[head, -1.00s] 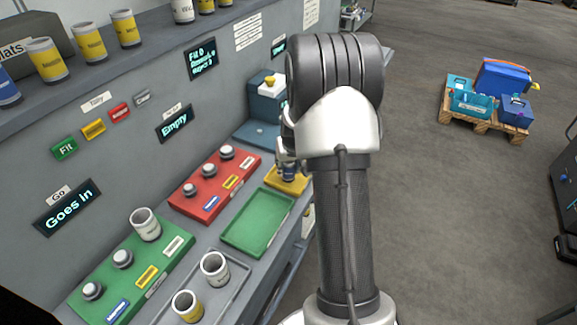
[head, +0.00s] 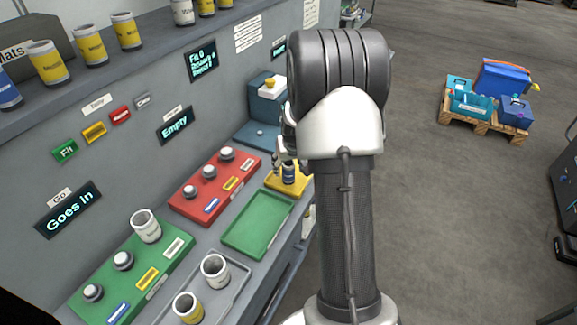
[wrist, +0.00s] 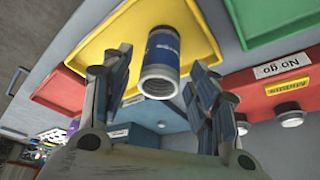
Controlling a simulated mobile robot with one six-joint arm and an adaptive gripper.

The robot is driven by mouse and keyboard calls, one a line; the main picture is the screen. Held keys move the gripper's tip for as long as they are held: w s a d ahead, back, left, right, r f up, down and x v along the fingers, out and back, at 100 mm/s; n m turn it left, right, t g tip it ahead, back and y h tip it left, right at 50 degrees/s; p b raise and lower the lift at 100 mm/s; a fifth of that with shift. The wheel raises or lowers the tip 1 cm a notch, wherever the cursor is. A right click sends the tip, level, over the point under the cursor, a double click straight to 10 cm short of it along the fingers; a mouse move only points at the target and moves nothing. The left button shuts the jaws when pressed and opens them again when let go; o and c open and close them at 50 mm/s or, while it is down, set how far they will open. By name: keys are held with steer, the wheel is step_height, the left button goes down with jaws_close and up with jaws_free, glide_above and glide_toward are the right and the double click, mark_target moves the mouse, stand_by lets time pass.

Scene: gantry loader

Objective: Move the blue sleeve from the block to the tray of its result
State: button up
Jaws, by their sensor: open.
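The blue sleeve (wrist: 162,62) stands on the yellow tray (wrist: 110,35) in the wrist view, between the spread fingers of my gripper (wrist: 160,85). The fingers show gaps on both sides of it. In the head view the sleeve (head: 289,173) sits on the yellow tray (head: 273,183), partly behind my arm, with my gripper (head: 284,160) at its upper end. The green block (head: 180,262) carries a white sleeve (head: 146,226) on one of its pegs. The red block (head: 185,205) has several bare pegs.
An empty green tray (head: 240,243) lies in front of the yellow one. A grey tray (head: 238,290) holds a white sleeve (head: 215,270) and a yellow sleeve (head: 188,307). A blue-grey box (head: 262,100) stands behind. Displays read "Goes in" (head: 68,208) and "Empty" (head: 174,126).

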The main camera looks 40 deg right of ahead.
steer(key=p+v, duration=0.3)
steer(key=v, duration=0.8)
steer(key=s+a+r+n, duration=0.1)
steer(key=s+a+r, duration=0.1)
steer(key=a+r, duration=0.3)
steer(key=s+a+r+n+y, duration=0.1)
steer(key=s+a+r, duration=0.15)
steer(key=a, duration=0.45)
steer(key=s+a+r+n, duration=0.1)
steer(key=s+a+r, duration=0.1)
steer(key=a+r, duration=0.3)
steer(key=s+a+n, duration=0.1)
steer(key=s+a, duration=0.5)
steer(key=s, duration=0.2)
steer(key=s+a+n+y, duration=0.1)
steer(key=s+a, duration=0.4)
steer(key=s, duration=0.3)
steer(key=shift+s+a+r+t, duration=0.3)
steer(key=shift+a+r, duration=0.05)
steer(key=shift+r, duration=0.1)
